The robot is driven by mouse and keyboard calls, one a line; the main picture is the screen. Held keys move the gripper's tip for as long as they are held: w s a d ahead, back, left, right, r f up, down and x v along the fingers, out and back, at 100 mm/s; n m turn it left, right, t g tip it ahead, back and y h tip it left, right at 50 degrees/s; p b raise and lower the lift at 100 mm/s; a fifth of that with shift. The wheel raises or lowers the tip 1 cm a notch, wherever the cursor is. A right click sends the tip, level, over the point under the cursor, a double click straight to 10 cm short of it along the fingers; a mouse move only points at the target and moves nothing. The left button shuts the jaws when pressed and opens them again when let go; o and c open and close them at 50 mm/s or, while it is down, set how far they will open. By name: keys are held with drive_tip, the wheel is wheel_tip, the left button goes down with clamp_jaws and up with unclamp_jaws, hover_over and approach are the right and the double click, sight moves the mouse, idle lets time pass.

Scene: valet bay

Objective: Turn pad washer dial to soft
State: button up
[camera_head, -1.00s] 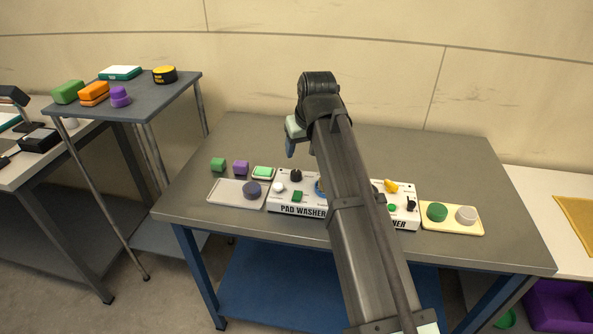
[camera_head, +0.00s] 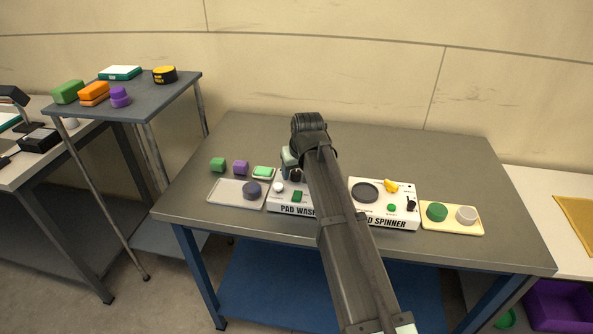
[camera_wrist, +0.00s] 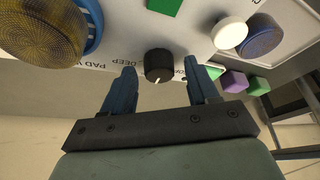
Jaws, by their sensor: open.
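The white pad washer (camera_head: 290,208) sits on the grey table, its right part hidden behind my arm. Its black dial (camera_wrist: 158,65) shows in the wrist view, with a white pointer line aimed toward my gripper's side. The word DEEP is printed left of the dial; a label to the right is mostly covered by a finger. My gripper (camera_wrist: 163,88) is open, its two blue fingers on either side of the dial. Gaps show between the fingers and dial; I cannot tell whether the fingertips reach its depth. A white knob (camera_wrist: 230,35) and green button (camera_head: 297,196) are on the washer.
The pad spinner (camera_head: 385,218) is at right. The table's back right is clear.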

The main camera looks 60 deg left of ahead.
drive_tip(key=c, duration=1)
drive_tip(key=shift+n, duration=0.3)
drive_tip(key=n, duration=0.2)
drive_tip(key=n+g, duration=0.2)
drive_tip(key=n, duration=0.1)
drive_tip(key=shift+w+n, duration=0.25)
drive_tip(key=shift+n, duration=0.05)
drive_tip(key=n+g, duration=0.1)
drive_tip(key=n, duration=0.1)
drive_tip(key=n+g+h, duration=0.1)
drive_tip(key=n, duration=0.2)
drive_tip(key=shift+n, duration=0.3)
